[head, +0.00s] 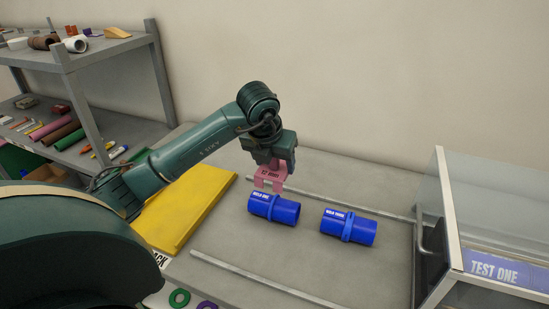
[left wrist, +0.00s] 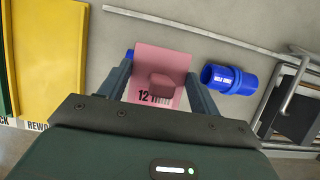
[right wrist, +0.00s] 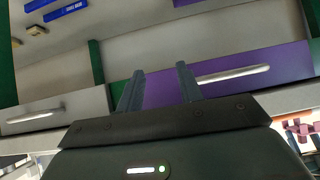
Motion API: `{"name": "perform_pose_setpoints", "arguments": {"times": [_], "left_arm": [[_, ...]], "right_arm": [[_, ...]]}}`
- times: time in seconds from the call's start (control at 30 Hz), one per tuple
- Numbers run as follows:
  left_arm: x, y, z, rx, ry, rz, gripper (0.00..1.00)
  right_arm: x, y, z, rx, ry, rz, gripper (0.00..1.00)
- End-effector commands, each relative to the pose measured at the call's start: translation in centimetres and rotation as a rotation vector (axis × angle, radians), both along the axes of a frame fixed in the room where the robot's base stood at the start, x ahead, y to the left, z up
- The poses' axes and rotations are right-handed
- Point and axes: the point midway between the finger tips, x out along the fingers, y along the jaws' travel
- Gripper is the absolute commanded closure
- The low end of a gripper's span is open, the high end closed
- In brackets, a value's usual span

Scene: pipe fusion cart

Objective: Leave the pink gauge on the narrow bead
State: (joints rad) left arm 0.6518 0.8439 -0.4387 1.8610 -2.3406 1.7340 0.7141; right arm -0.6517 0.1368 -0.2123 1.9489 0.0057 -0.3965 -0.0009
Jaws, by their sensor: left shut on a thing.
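The pink gauge (head: 269,178) is a forked plate marked 12 in the left wrist view (left wrist: 160,65). My left gripper (head: 276,163) is shut on it, its prongs pointing down at the left blue pipe. That pipe, labelled WELD ONE (head: 287,213), lies on the grey bench with a raised bead round its middle. I cannot tell whether the prongs touch it. A second blue pipe (head: 362,232) with a bead lies to its right; it also shows in the left wrist view (left wrist: 243,82). Which bead is narrower is unclear. My right gripper (right wrist: 160,85) is open and empty.
A yellow tray (head: 200,212) lies left of the pipes. Metal rails (head: 260,278) run along the bench in front and behind. A glass-sided box labelled TEST ONE (head: 495,270) stands at the right. A loaded shelf (head: 110,50) is at the back left.

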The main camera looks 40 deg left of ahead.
Motion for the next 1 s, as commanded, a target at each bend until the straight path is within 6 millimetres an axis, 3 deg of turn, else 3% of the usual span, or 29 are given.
{"name": "perform_pose_setpoints", "arguments": {"times": [0.47,1.0], "left_arm": [[0.0,0.0,-0.7,0.001,0.0,0.0,0.64],[0.0,0.0,-4.8,0.001,0.0,0.0,0.64]], "right_arm": [[0.4,-0.2,-0.1,-0.001,-0.018,0.003,0.64],[0.7,0.8,-1.3,0.029,-0.058,0.013,0.64]]}}
